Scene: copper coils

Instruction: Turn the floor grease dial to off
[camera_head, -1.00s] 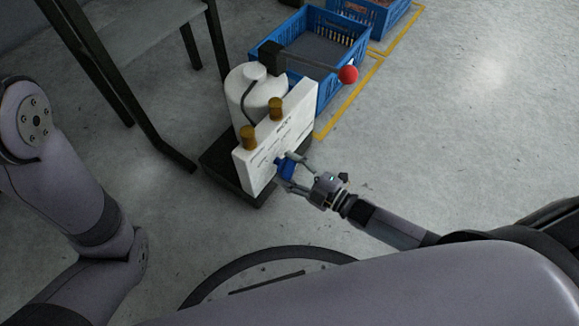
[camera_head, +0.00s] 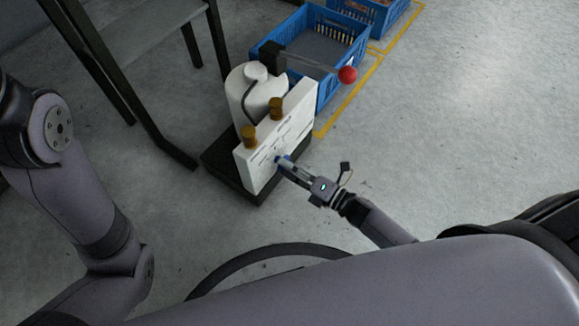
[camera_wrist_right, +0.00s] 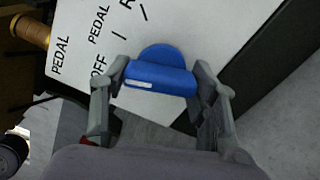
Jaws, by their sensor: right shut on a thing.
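The blue dial (camera_head: 283,161) sits on the white panel (camera_head: 262,168) of the floor grease unit. In the right wrist view, the dial (camera_wrist_right: 160,75) is a round blue disc with a raised bar handle, and a white mark shows near the bar's left end. My right gripper (camera_head: 288,164) reaches the panel from the right. Its fingers (camera_wrist_right: 160,82) are shut on the two ends of the bar. The panel lettering "OFF" and "PEDAL" shows left of the dial, turned relative to the picture. In the head view the fingers partly hide the dial. My left gripper is out of view.
The unit has a white tank (camera_head: 250,98), two brass-coloured knobs, and a lever with a red ball (camera_head: 348,75) above the panel. A blue crate (camera_head: 330,50) stands behind it. A dark-legged table (camera_head: 150,25) is at upper left. The floor at right is clear.

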